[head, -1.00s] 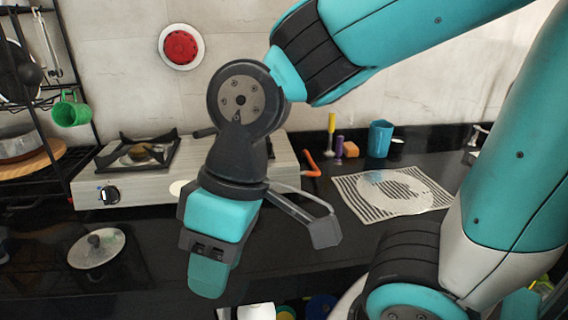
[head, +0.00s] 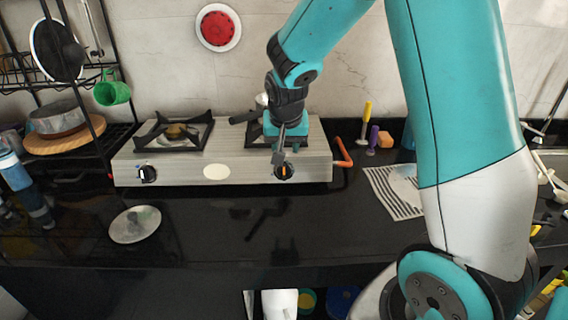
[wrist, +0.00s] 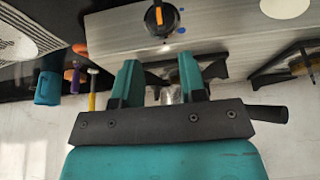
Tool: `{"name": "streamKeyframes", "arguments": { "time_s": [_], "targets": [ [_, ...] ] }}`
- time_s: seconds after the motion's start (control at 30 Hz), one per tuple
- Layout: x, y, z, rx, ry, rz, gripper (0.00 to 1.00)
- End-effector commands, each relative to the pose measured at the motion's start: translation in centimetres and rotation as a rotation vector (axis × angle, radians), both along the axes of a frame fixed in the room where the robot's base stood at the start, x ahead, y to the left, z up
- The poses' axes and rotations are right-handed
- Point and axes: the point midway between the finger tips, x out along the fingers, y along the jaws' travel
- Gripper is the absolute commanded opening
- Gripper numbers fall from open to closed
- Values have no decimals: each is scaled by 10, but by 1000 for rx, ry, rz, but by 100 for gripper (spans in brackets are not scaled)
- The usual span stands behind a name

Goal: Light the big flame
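A silver gas stove (head: 216,171) stands on the black counter. Its left knob (head: 147,174) has a white mark and its right knob (head: 284,171) an orange mark, roughly upright. The right knob also shows in the wrist view (wrist: 161,17), just beyond my fingertips. My gripper (head: 280,152) is over the right front of the stove, close to the right knob. In the wrist view my gripper (wrist: 160,78) has its fingers apart with nothing held between them. The left burner (head: 176,132) is in plain view; the right burner is mostly hidden behind my gripper.
A black handle (head: 245,117) juts out left of my gripper. An orange hose (head: 343,153) leaves the stove's right side. A lid (head: 135,224) lies on the counter in front. A wire rack (head: 88,75) stands at left. The front counter is mostly clear.

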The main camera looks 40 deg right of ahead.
Motion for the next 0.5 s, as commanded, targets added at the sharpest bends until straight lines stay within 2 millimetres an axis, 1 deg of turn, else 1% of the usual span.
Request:
{"name": "streamKeyframes", "arguments": {
  "time_s": [0.03, 0.23, 0.4, 0.5],
  "targets": [
    [3, -3, -12, 1, 7, 0, 38],
    [17, -11, -50, 2, 5, 1, 38],
    [25, -16, -71, 1, 2, 1, 38],
    [27, -18, -78, 1, 1, 2, 38]
  ]
}}
